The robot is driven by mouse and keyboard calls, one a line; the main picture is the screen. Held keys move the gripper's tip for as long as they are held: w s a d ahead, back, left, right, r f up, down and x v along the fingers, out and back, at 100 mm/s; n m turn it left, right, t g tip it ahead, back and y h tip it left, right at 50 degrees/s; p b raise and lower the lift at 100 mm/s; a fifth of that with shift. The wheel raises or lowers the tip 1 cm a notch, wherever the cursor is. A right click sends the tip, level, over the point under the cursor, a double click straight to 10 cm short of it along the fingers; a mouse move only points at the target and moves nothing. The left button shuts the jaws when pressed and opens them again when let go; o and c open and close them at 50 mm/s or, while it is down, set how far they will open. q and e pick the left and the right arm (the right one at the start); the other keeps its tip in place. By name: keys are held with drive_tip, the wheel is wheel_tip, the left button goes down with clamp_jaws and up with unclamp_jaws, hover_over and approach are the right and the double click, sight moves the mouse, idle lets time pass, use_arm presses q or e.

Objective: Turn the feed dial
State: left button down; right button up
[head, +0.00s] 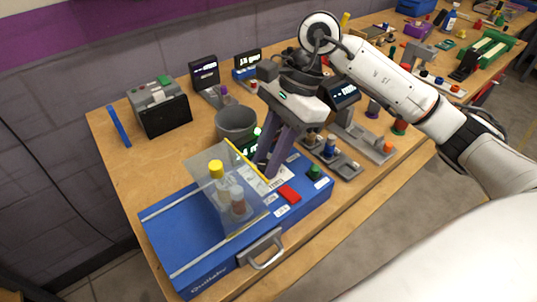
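A blue machine (170,225) stands at the front of the wooden table. It has a clear guard with a yellow edge, a front handle (262,250), a red button (290,193) and a green knob (314,172). A lit green display shows partly behind my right gripper. My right gripper (265,168) points down over the machine's back right part, by a white label, left of the green knob. Its fingertips come close together there; whether they hold a dial between them is hidden. I cannot pick out the feed dial with certainty. My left gripper is not in view.
A grey bin (236,122) stands close behind the machine. A black and grey box (160,107) and a blue bar (118,126) are at the left. A grey tray with knobs (335,160) lies right of the machine. More devices crowd the table's far right.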

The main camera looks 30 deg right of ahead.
drive_tip(key=shift+s+f+m+t+b, duration=0.1)
drive_tip(key=shift+m+t+b, duration=0.3)
drive_tip(key=shift+m+b, duration=0.5)
drive_tip(key=shift+m+t+b, duration=0.3)
drive_tip(key=shift+m, duration=0.6)
drive_tip(key=shift+s+m+t+b, duration=0.1)
drive_tip(key=shift+m+t+b, duration=0.35)
drive_tip(key=shift+m, duration=0.55)
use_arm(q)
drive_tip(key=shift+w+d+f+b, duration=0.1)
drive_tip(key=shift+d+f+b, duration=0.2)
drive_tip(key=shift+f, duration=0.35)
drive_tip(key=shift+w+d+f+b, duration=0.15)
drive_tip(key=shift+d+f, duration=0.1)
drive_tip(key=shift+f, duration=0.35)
use_arm(e)
drive_tip(key=shift+m+t+h, duration=0.25)
drive_tip(key=shift+m+h, duration=0.25)
drive_tip(key=shift+m, duration=0.6)
drive_tip(key=o, duration=1)
drive_tip(key=shift+o, duration=0.2)
